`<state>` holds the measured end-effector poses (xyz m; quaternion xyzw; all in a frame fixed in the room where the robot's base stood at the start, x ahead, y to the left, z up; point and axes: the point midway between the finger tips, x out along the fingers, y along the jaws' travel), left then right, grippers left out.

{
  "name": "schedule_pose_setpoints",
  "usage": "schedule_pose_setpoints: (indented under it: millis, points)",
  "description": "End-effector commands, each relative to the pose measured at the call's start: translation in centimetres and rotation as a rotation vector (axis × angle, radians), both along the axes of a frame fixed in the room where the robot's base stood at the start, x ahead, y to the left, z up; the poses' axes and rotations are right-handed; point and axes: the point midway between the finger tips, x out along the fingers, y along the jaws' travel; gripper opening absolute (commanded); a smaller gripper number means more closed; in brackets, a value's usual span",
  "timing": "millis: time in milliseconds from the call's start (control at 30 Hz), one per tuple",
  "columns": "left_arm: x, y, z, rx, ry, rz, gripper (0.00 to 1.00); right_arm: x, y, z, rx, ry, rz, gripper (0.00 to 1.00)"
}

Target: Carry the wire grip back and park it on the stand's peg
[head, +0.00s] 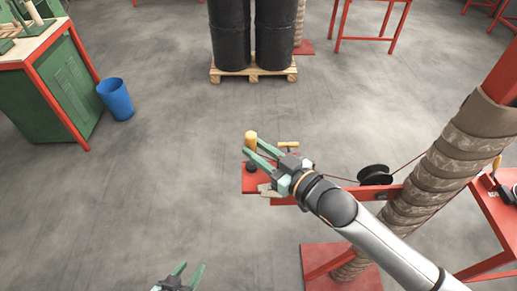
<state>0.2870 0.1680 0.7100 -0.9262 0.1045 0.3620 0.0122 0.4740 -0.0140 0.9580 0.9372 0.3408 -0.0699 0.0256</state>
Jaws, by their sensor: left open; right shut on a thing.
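My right gripper (250,147) is shut on the wire grip (250,138), whose yellow handle stands upright between the green fingertips. The handle is over the end of the red stand (252,183). A small dark knob-like part (251,168) shows on the stand just below the fingers; I cannot tell if it is the peg or the lower part of the grip. My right wrist and forearm hide part of the stand. My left gripper (185,269) is open and empty at the bottom edge, well apart from the stand.
A black pulley (375,175) with a thin wire sits on the red arm, beside a wrapped column (440,180). Another yellow-handled part (288,145) is behind my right gripper. A blue bin (116,99), green bench (60,85) and pallet with black drums (252,74) stand farther off.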

Motion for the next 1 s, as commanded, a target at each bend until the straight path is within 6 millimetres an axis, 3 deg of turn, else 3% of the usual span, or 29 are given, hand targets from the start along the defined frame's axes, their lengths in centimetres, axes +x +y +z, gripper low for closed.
schedule_pose_setpoints:
  millis: [1000]
  points:
    - [-0.1,0.0,-1.6,0.0,0.002,0.0,0.5,0.0,0.0,-2.6,0.0,0.0,0.0,0.0]
